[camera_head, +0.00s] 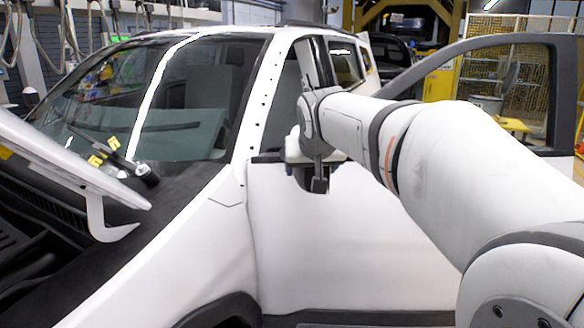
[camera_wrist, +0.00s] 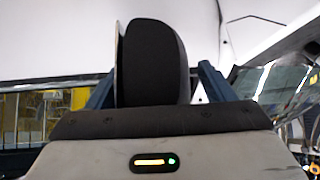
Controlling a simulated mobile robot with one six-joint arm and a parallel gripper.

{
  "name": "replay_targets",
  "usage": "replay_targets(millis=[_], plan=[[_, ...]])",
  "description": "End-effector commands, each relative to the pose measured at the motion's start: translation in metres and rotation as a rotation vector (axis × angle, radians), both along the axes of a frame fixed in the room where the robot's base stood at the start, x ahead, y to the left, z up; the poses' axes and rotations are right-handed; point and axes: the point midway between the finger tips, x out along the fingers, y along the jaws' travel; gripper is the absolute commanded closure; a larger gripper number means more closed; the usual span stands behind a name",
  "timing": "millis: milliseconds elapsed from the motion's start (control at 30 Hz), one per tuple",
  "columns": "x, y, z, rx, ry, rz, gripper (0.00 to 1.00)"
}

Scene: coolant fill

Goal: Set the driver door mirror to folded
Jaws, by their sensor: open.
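The driver door mirror (camera_wrist: 155,62) fills the upper middle of the wrist view, with a dark rounded housing and a pale edge on its left. The two blue fingers of my gripper (camera_wrist: 157,78) stand apart on either side of it, with a visible gap at the right finger. Contact at the left finger cannot be told. In the head view my wrist is at the front of the driver door (camera_head: 345,235), by the base of the windshield pillar, and largely hides the mirror there. The mirror's exact fold angle cannot be told.
The white car's windshield (camera_head: 150,95) and raised hood (camera_head: 60,160) are at the left. A dark-framed open door (camera_head: 480,45) stands behind my arm at the right. A yellow frame and mesh fence (camera_head: 500,75) are in the background.

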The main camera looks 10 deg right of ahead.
Motion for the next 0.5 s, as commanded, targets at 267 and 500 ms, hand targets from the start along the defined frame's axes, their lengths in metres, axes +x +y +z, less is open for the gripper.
replay_targets(millis=[267,500], plan=[[0.0007,-0.0006,-0.0008,0.0,0.0,-0.001,0.27],[0.0005,-0.001,-0.0009,0.0,0.0,-0.001,0.47]])
